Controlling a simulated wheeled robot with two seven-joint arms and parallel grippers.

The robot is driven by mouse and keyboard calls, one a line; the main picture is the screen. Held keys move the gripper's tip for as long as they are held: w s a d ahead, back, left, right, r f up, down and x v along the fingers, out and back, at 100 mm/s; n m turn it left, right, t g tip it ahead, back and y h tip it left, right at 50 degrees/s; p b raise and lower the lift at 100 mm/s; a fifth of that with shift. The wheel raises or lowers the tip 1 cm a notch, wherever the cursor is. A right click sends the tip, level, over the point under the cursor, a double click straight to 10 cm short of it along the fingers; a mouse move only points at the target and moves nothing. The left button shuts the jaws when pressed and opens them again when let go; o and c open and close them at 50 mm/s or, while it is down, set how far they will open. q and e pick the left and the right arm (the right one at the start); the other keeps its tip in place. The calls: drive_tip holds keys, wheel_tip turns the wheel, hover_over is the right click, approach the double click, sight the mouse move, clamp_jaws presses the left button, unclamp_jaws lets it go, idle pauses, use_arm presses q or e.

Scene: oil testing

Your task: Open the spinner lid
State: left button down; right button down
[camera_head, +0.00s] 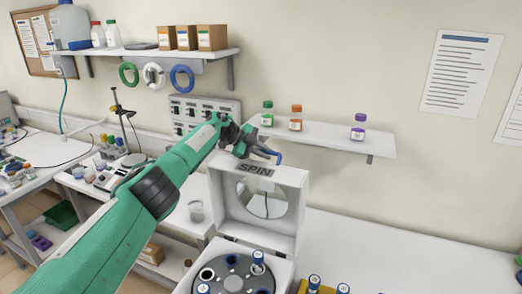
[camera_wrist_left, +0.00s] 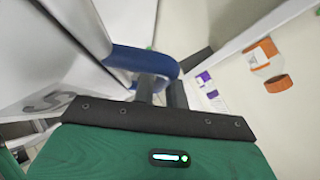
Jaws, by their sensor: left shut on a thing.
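The white spinner lid (camera_head: 299,205), labelled SPIN and with a round window, stands raised and roughly upright over the spinner. The rotor (camera_head: 232,275) is exposed below it, with a blue-capped tube (camera_head: 258,260) standing in it. My left gripper (camera_head: 262,152) is at the lid's top edge, shut on the blue handle (camera_head: 277,156). In the left wrist view the fingers (camera_wrist_left: 162,93) reach the blue handle (camera_wrist_left: 142,59) beside the white lid. The fingertips are partly hidden by the handle. My right gripper is in neither view.
A wall shelf (camera_head: 335,140) with several capped bottles is close behind the raised lid. A beaker (camera_head: 196,211) stands left of the spinner. Blue-capped tubes stand in a yellow rack (camera_head: 318,288) at the front. The counter (camera_head: 385,255) to the right is clear.

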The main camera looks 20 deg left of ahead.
use_arm(q)
drive_tip(key=shift+s+f, duration=0.1)
drive_tip(key=shift+f, duration=0.15)
drive_tip(key=c, duration=1.7)
unclamp_jaws()
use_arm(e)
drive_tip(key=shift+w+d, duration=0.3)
